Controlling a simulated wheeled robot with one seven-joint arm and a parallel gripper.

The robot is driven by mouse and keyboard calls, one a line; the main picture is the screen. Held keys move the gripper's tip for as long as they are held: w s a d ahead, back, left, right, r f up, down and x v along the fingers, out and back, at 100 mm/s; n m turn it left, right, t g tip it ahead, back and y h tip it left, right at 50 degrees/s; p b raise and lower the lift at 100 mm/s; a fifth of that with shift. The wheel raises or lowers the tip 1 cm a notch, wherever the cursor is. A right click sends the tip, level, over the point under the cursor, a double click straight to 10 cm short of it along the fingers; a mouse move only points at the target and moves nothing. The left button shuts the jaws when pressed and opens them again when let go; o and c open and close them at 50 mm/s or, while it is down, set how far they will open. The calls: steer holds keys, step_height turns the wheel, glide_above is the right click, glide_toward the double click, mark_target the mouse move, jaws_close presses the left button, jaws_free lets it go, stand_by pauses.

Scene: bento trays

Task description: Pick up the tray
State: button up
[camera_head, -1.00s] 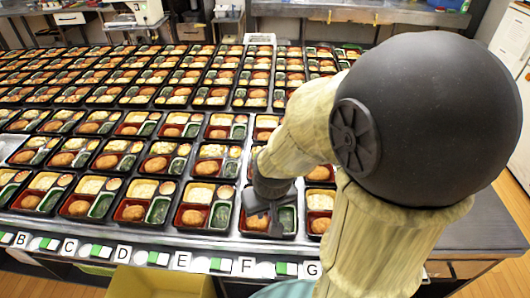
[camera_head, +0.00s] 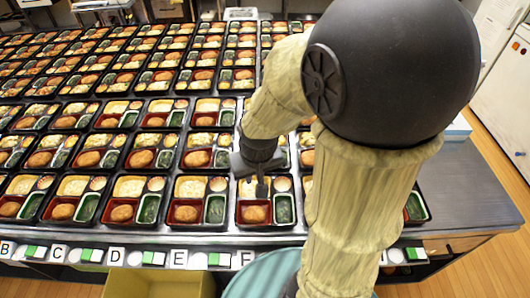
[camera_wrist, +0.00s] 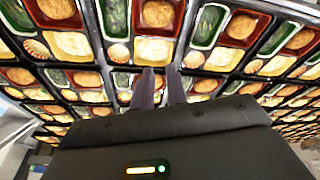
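Many black bento trays stand in close rows on the table. The front-row tray (camera_head: 265,229) behind the F label lies under my gripper; it has a red section with a brown patty, a dark green section and pale food at the back. My gripper (camera_head: 261,190) points down over the back part of this tray and hides some of it. In the wrist view, my gripper (camera_wrist: 163,76) shows two thin dark fingers with a narrow gap between them and nothing visibly held. I cannot tell whether the fingertips touch the tray.
Neighbouring trays stand close on the left, right and behind. The letter label strip (camera_head: 158,258) runs along the front edge. A yellow bin (camera_head: 165,284) stands below it. The grey table top (camera_head: 465,195) is bare at the right. My arm hides trays at the right.

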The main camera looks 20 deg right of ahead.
steer(key=w+d+m+h, duration=0.1)
steer(key=w+m, duration=0.3)
steer(key=w, duration=1.6)
steer(key=shift+w+d+r+t, duration=0.2)
steer(key=shift+d+r+t, duration=0.1)
steer(key=shift+d+r, duration=0.05)
steer(key=x, duration=0.6)
steer(key=p+x, duration=0.1)
steer(key=x, duration=0.5)
steer(key=shift+d+f+p, duration=0.1)
steer(key=shift+d+p, duration=0.15)
steer(key=shift+p, duration=0.05)
steer(key=shift+s+p+x, duration=0.2)
steer(key=shift+p+x, duration=0.65)
steer(key=shift+x, duration=1.75)
